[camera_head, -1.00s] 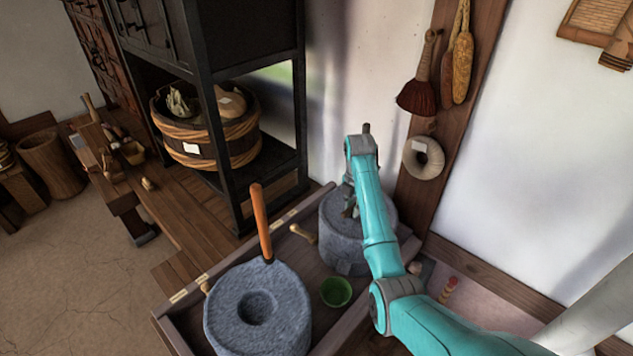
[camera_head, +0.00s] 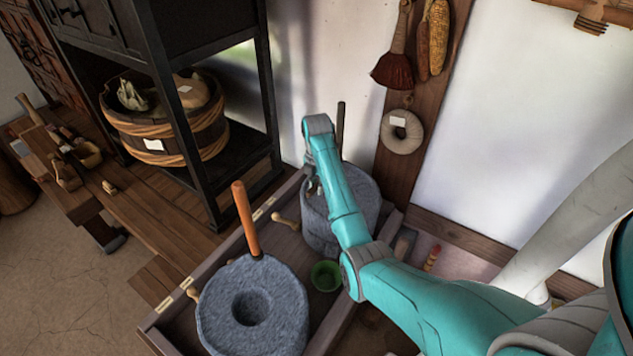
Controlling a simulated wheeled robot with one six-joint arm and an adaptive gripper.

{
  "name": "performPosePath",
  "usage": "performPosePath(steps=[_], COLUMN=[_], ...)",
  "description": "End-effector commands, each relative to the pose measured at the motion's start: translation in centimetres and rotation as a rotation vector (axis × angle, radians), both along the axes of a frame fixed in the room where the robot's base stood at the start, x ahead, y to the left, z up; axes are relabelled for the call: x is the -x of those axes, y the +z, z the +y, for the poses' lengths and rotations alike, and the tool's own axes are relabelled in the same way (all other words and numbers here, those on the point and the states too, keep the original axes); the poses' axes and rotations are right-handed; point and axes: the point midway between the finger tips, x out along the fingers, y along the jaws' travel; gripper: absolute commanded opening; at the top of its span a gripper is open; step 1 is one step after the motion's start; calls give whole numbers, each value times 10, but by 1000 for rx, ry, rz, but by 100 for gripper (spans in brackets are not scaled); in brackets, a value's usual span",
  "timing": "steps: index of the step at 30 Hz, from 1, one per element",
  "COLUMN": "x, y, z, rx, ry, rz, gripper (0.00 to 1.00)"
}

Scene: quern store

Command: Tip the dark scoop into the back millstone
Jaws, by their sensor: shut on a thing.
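The back millstone (camera_head: 361,192) is a grey stone cylinder with a dark upright handle (camera_head: 340,128), standing at the far end of a wooden trough. My arm crosses in front of it and hides much of its top. My gripper (camera_head: 313,188) points down over the left part of that top. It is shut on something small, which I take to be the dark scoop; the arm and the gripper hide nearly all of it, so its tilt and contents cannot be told. The front millstone (camera_head: 285,297) has an orange handle (camera_head: 246,220) and a round hole in its top.
A green cup (camera_head: 326,276) stands between the millstones. Pale wooden pegs (camera_head: 286,222) stick out by the trough's left wall (camera_head: 228,250). A black shelf (camera_head: 213,172) with a wooden tub (camera_head: 160,130) stands at left. A brush and corn cobs hang on a wall post.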

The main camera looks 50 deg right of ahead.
Motion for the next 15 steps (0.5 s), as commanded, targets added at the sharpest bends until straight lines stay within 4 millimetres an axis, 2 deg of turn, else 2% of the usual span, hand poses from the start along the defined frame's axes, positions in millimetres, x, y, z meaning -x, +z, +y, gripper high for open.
performPosePath(steps=[15], x=[0], y=[-29], z=[0], rx=[0], ry=[0], rz=[0], gripper=[0])
